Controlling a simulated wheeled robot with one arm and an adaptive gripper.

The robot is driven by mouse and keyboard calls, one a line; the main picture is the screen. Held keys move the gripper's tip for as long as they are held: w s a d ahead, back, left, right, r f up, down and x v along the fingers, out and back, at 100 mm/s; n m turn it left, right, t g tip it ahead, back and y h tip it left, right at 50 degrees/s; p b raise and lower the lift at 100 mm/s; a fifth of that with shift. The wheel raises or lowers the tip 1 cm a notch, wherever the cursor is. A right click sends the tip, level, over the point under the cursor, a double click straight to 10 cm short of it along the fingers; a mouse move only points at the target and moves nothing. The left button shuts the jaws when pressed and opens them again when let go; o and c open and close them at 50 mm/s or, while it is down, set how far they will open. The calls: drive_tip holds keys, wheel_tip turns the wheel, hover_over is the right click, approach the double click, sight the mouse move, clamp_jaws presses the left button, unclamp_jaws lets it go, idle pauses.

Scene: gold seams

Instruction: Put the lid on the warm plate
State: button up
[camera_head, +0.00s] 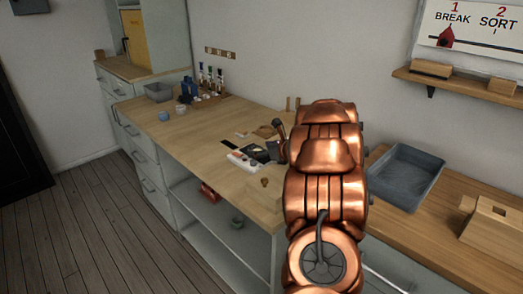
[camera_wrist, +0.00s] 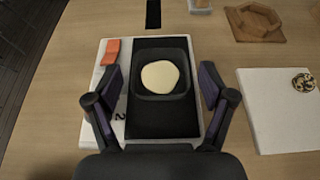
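The warm plate is a white slab (camera_wrist: 92,100) with a black top panel (camera_wrist: 160,127), an orange switch and a dark "2". It also shows in the head view (camera_head: 238,161). On the black panel sits a dark square piece with a raised rim (camera_wrist: 139,88), with a cream rounded patch (camera_wrist: 160,77) in its middle. I cannot tell whether this piece is the lid or a dish; no other clear lid shows. My gripper (camera_wrist: 162,86) is open above the plate, its fingers either side of the square piece with gaps showing. In the head view my copper arm partly hides it.
A white square board (camera_wrist: 285,112) with a round patterned piece (camera_wrist: 303,83) lies right of the plate. A wooden hexagonal tray (camera_wrist: 254,21) is beyond it. Bottles (camera_head: 210,80) and a grey bin (camera_head: 158,92) stand farther back. A grey tray (camera_head: 405,176) lies on the right bench.

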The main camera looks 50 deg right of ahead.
idle(0.3)
drive_tip(key=shift+r, duration=0.15)
drive_tip(key=v, duration=1.2)
drive_tip(key=shift+b, duration=0.3)
drive_tip(key=shift+s, duration=0.1)
